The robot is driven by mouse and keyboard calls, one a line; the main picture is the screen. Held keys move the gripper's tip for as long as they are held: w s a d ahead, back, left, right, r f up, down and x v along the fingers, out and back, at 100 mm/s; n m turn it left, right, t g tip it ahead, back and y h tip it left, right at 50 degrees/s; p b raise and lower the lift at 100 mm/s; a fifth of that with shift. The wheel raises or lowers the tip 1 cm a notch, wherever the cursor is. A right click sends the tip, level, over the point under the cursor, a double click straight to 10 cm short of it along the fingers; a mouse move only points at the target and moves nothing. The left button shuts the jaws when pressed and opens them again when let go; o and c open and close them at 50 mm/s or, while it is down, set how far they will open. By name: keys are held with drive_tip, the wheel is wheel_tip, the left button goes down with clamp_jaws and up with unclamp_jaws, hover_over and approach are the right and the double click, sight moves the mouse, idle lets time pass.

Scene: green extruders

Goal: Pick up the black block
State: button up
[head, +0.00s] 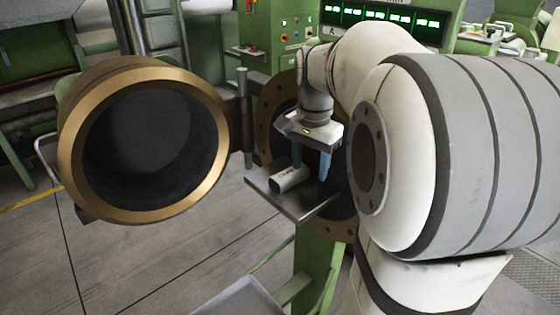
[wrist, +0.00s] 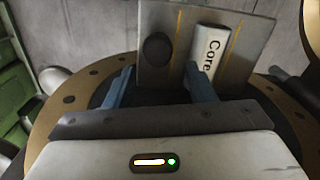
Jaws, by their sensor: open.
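A dark, rounded object, which looks like the black block (wrist: 157,48), rests on a grey metal plate (wrist: 178,85) in the wrist view. My gripper (wrist: 159,72) is open, with its two blue fingers apart. The black block shows beyond the fingertips, roughly between them, and I see no contact. In the head view my gripper (head: 311,172) points down over the plate (head: 302,213). I cannot make out the black block there; the fingers and dark background may hide it.
A white piece lettered "Core" (wrist: 208,52) lies close to the right finger; it also shows on the plate in the head view (head: 290,179). A bronze-rimmed cylinder (head: 72,150) stands at left. A bolted ring flange (wrist: 75,95) surrounds the plate's near end.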

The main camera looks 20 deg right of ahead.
sight(309, 188)
wheel_tip(309, 188, down, 7)
drive_tip(key=shift+d+f+p, duration=0.1)
drive_tip(key=shift+f+p, duration=0.1)
drive_tip(key=shift+p, duration=0.55)
drive_tip(key=c, duration=0.7)
